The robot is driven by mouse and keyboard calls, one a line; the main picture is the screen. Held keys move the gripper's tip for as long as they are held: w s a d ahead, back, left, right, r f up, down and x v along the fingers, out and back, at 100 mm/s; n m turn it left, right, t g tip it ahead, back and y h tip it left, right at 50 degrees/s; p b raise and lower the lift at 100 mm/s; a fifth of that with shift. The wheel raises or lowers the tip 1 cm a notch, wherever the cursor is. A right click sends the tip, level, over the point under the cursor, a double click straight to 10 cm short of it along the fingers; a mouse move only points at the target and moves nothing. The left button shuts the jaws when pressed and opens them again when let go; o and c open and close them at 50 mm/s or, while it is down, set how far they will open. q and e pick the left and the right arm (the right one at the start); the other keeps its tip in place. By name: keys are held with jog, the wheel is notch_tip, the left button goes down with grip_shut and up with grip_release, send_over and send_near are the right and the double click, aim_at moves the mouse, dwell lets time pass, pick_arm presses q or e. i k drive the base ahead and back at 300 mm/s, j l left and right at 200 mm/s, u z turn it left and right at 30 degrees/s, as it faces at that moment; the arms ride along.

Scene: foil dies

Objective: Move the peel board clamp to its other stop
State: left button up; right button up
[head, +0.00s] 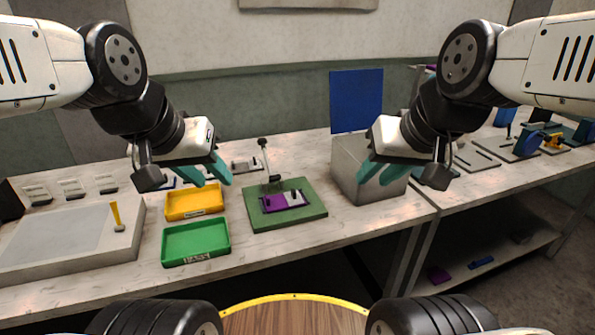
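A green board (260,217) lies on the bench in the middle, and I take it to be the peel board. On it sits a purple and light grey piece (281,201). A dark upright lever with a round knob (264,157) stands at the board's back edge; this looks like the clamp, but its stops are too small to make out. My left gripper (208,174) hangs above and left of the board, with teal fingers apart and empty. My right gripper (382,171) hangs to the right, in front of a grey block, also open and empty. Neither touches the board.
A yellow tray (194,214) and a green tray (196,257) stand left of the board. A pale slab (60,275) with a yellow-handled tool (116,215) is at far left.

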aim_at(273, 176)
jog(key=i+l+u, duration=0.15)
jog(key=u, duration=0.15)
jog(key=i+l+u, duration=0.25)
jog(key=l, duration=0.2)
jog(key=u, duration=0.9)
